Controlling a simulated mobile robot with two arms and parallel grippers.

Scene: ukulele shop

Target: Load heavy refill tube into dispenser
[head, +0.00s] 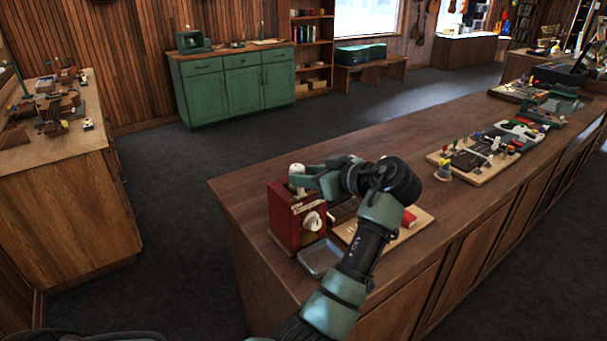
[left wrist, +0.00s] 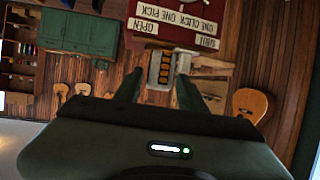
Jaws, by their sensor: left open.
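The red dispenser (head: 284,222) stands upright on the wooden counter, with a white knob (head: 312,221) on its front. A white piece (head: 297,172) shows at its top. My left gripper (head: 305,181) is at the dispenser's top, beside the white piece. In the left wrist view the picture is upside down. The dispenser's red face (left wrist: 175,22) carries white labels such as "ONE CLICK ONE PICK" and "OPEN". A pale tube with a window of orange-yellow picks (left wrist: 165,70) shows between the open fingers (left wrist: 158,88). I cannot tell whether they touch it. My right gripper is not in view.
A grey metal tray (head: 320,258) lies in front of the dispenser. A wooden board (head: 424,217) with a red block (head: 409,218) is partly hidden behind my left arm. A tool board (head: 476,155) lies farther right. Bare counter (head: 260,180) shows behind the dispenser.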

